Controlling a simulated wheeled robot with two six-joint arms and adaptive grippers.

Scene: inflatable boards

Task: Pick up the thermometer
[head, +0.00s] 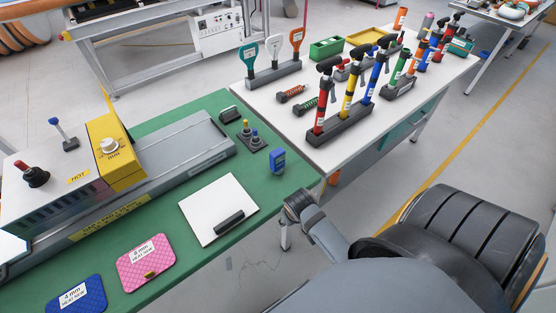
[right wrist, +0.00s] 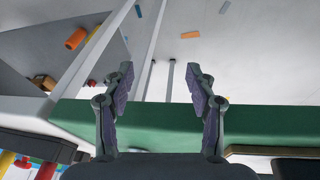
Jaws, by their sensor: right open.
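A small upright blue device with a display, which looks like the thermometer (head: 277,161), stands near the right edge of the green-topped bench (head: 150,245) in the head view. My right arm (head: 326,232) reaches in from the lower right in the head view. Its dark end is just off the bench's right edge, below and right of the blue device and apart from it. In the right wrist view my right gripper (right wrist: 160,75) is open with nothing between its fingers. The green bench edge (right wrist: 270,120) lies behind the fingers there. The thermometer is not identifiable in that view. My left gripper is not in view.
A white pad (head: 218,195) with a black bar on it lies left of my arm's end. A small stand with knobs (head: 251,137) is close behind the blue device. A yellow-and-grey heating machine (head: 118,150) fills the left. A white table with pumps (head: 345,125) adjoins at right.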

